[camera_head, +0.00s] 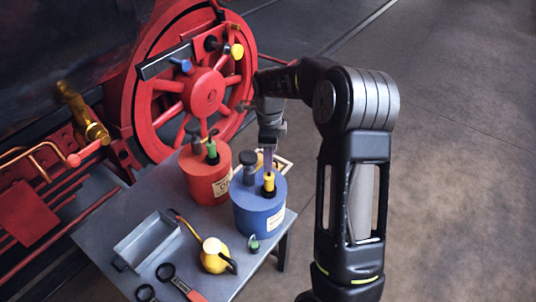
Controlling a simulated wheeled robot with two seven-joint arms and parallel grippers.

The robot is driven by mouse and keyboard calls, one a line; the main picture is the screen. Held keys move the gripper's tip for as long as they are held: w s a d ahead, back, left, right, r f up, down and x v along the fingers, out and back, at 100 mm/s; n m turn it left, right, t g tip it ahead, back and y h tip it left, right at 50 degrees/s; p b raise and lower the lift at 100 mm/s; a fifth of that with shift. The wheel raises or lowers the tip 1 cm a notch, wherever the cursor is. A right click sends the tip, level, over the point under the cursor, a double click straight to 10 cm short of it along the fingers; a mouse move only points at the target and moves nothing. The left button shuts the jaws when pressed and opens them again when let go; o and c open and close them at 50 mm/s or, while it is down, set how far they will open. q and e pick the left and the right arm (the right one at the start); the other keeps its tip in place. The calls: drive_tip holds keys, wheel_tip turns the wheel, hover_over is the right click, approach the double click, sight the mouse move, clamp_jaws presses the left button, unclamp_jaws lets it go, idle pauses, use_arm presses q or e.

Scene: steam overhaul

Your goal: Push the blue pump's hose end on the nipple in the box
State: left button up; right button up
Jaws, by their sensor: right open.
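The blue pump (258,218) is a blue drum with a pale label. It stands upright on the grey table, with a dark cap and a yellow-and-black fitting (269,184) on top. My right gripper (268,163) points down just behind and above that fitting; it is open, and I cannot tell whether it touches anything. I cannot make out the hose end or the nipple for sure. A grey open box (118,250) lies at the table's left; its visible inside looks empty. My left gripper is out of view.
A red drum (206,186) stands beside the blue one. A yellow round can (214,262), a small green-topped item (254,244) and tools with dark rings (166,272) lie in front. A pale frame (284,163) is partly hidden behind. A red wheel (170,98) rises beyond the table.

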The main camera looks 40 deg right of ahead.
sight(269, 175)
drive_tip(key=shift+f, duration=0.15)
wheel_tip(269, 175, down, 9)
drive_tip(key=b, duration=0.6)
drive_tip(key=shift+c, duration=0.2)
clamp_jaws()
drive_tip(key=shift+r, duration=0.2)
idle(0.5)
drive_tip(key=shift+r+p, duration=1.95)
drive_tip(key=shift+r, duration=0.75)
